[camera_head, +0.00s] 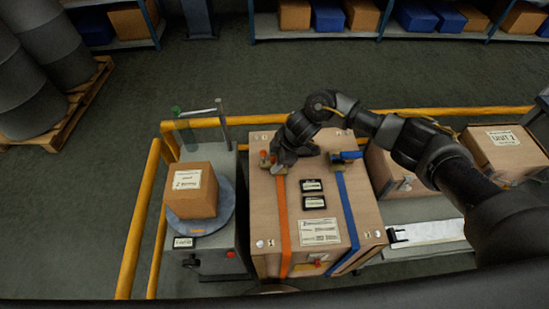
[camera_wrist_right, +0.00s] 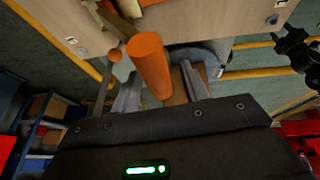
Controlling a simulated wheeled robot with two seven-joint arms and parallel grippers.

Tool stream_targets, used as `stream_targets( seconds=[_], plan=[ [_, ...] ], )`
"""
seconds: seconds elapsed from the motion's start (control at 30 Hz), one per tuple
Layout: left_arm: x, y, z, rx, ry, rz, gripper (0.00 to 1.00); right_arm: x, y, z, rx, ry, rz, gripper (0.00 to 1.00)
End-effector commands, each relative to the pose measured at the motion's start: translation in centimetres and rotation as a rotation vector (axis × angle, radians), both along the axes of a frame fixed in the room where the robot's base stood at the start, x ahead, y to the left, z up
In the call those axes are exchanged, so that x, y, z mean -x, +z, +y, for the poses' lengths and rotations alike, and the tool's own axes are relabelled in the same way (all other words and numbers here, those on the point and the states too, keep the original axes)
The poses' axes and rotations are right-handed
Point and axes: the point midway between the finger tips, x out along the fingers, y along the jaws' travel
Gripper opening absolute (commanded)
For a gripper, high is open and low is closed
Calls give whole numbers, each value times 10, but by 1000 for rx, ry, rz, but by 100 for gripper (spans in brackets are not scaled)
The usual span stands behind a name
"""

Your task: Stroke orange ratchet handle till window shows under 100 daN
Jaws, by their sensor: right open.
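The crate (camera_head: 270,245) carries an orange strap (camera_head: 282,225) and a blue strap (camera_head: 349,215). My right gripper (camera_head: 282,155) is over the orange strap's ratchet (camera_head: 267,160) at the crate's far side and partly covers it. In the right wrist view the orange ratchet handle (camera_wrist_right: 149,66) is a thick cylinder between my right gripper's open fingers (camera_wrist_right: 160,92); I cannot tell whether they touch it. Two small dark windows (camera_head: 311,185) (camera_head: 314,202) sit between the straps; their readings are too small to read. My left gripper is not in view.
The blue ratchet (camera_head: 347,157) is close to the right of my right gripper. A grey stand with a small carton (camera_head: 192,190) is at left. Yellow rails (camera_head: 136,220) border the work area. Another carton (camera_head: 505,147) is at right. Open floor lies behind.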

Motion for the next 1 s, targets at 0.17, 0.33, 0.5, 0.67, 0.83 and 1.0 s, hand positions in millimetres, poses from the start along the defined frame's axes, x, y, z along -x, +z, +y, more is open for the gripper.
stream_targets(
  seconds=[0.17,0.33,0.5,0.67,0.83,1.0],
  plan=[
    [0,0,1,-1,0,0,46,0,-1,0,0,0,0,45],
    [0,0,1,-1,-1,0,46,0,-1,0,0,0,0,33],
    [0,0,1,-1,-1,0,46,0,-1,0,0,0,-1,11],
    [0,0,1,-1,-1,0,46,-1,0,0,0,-1,-2,0],
    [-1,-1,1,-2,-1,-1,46,-1,-1,2,-1,0,-8,0],
    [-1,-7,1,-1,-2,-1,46,-1,-6,5,-3,5,-45,0]
  ],
)
